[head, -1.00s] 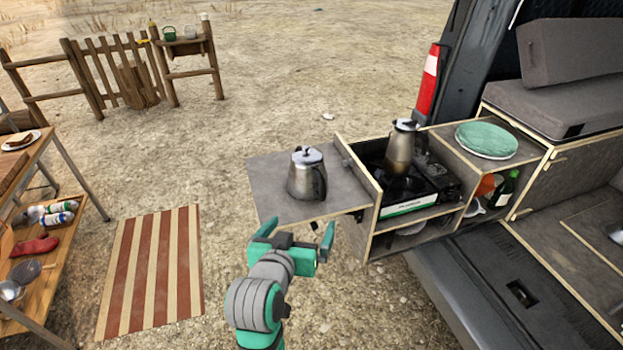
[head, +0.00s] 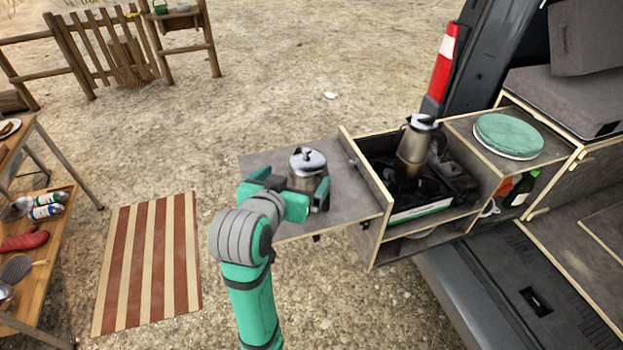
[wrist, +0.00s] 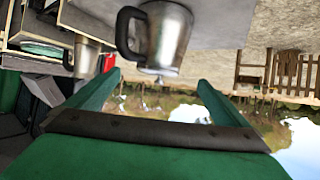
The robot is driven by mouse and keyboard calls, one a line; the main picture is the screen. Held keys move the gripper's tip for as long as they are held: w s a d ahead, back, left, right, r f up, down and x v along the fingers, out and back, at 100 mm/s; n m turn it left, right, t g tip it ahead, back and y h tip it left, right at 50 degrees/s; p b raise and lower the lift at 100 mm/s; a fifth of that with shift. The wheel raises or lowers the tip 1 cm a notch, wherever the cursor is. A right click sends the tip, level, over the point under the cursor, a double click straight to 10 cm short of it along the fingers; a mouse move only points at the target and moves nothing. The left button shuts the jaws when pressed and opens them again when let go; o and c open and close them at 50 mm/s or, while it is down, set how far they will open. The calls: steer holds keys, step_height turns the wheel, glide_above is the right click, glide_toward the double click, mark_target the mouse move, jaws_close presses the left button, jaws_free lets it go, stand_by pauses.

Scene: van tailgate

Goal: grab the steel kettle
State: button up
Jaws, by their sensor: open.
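The steel kettle (head: 306,165), squat with a lid knob, stands upright on the grey fold-out shelf (head: 355,195). My gripper (head: 294,180) is at the near side of the kettle, its fingers spread, and hides the kettle's lower part in the head view. In the wrist view, which looks upside down, the kettle (wrist: 172,40) is ahead of the open fingers (wrist: 158,80) and between them in the picture. Its dark handle (wrist: 128,32) points left there. I see no finger closed on it. A taller steel pot (head: 413,145) stands on the stove.
The stove box (head: 362,180) has a raised wooden wall right of the shelf. A green plate (head: 508,136) lies on the cabinet farther right. A striped mat (head: 150,262) lies on the ground at left, beside a wooden rack (head: 48,275) with bottles.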

mark_target(303, 171)
steer(key=x, duration=0.4)
steer(key=shift+s+d+f, duration=0.1)
steer(key=shift+s+d, duration=0.05)
steer(key=shift+d, duration=0.05)
steer(key=shift+x, duration=2.75)
steer(key=shift+a, duration=0.1)
steer(key=c, duration=1.8)
steer(key=shift+o, duration=0.2)
